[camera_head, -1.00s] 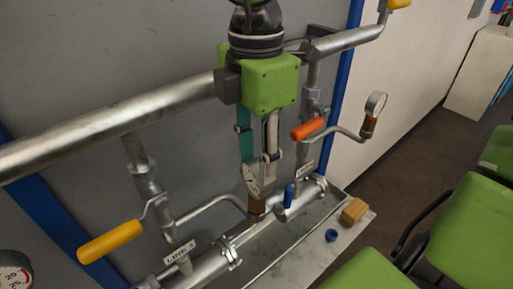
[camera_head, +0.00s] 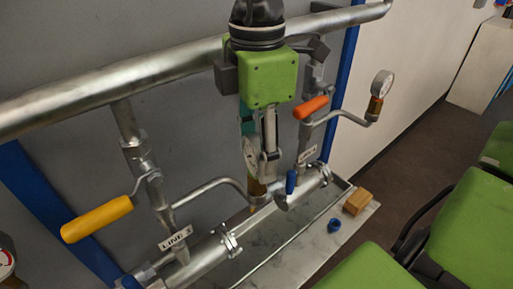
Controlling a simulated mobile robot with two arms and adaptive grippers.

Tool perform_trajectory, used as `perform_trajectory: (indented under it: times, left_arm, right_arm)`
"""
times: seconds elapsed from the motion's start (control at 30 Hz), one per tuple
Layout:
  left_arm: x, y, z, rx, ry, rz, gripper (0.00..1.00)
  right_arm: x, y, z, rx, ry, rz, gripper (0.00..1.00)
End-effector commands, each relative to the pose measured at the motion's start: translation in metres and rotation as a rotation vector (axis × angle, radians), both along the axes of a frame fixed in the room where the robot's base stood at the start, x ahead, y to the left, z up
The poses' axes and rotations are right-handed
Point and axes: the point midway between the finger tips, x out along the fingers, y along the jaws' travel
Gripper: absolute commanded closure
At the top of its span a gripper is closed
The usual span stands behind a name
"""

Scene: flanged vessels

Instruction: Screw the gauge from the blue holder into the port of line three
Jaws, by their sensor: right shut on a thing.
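My right gripper (camera_head: 262,170) hangs from above with its green body and is shut on a gauge. The gauge (camera_head: 250,154) has a round white dial seen at an angle, partly covered by a finger. It sits right above the brown port (camera_head: 257,189) at the end of the curved pipe from the line at left. I cannot tell how far its stem is in the port. That line's tag (camera_head: 176,238) reads "LINE" with a number hard to read. The blue holder (camera_head: 334,225) stands empty on the grey ledge. My left gripper is not in view.
A yellow valve handle (camera_head: 97,218) is at left and an orange one (camera_head: 311,107) right of my gripper. Another gauge (camera_head: 382,83) is on the neighbouring line. A wooden block (camera_head: 357,201) lies on the ledge. Green chairs (camera_head: 465,230) stand at right.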

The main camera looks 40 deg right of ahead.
Motion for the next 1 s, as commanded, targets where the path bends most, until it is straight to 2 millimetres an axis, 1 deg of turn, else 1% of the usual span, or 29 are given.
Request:
perform_trajectory:
  times: [0.1, 0.2, 0.4, 0.43, 0.47, 0.5, 0.73, 0.83, 0.93, 1.0]
  left_arm:
    - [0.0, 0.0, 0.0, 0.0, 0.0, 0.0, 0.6]
    - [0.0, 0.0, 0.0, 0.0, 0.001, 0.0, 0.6]
    - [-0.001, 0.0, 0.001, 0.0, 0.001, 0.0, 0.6]
    - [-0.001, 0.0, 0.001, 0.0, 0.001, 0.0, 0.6]
    - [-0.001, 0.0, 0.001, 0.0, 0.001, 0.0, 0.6]
    - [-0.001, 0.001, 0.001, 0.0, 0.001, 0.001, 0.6]
    - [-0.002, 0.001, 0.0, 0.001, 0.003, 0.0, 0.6]
    - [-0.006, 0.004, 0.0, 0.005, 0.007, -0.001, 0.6]
    - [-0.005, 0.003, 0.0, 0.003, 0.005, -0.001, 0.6]
    - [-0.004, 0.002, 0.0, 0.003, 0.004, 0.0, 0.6]
  right_arm:
    - [0.001, 0.0, 0.002, -0.002, -0.005, -0.175, 0.83]
    - [0.001, 0.0, 0.002, -0.002, -0.006, -0.265, 0.83]
    - [0.002, -0.001, 0.002, -0.002, -0.008, -0.287, 0.83]
    - [0.002, -0.001, 0.002, -0.002, -0.008, -0.286, 0.45]
    - [0.002, -0.001, 0.002, -0.002, -0.008, -0.286, 0.38]
    - [0.002, -0.001, 0.002, -0.002, -0.008, -0.285, 0.33]
    - [0.001, 0.0, 0.001, -0.001, -0.005, -0.284, 0.33]
    - [0.001, 0.0, 0.002, -0.001, -0.004, -0.284, 0.33]
    - [0.002, 0.0, 0.009, -0.001, -0.006, -0.285, 0.33]
    - [0.002, 0.0, 0.019, -0.001, -0.007, -0.286, 0.33]
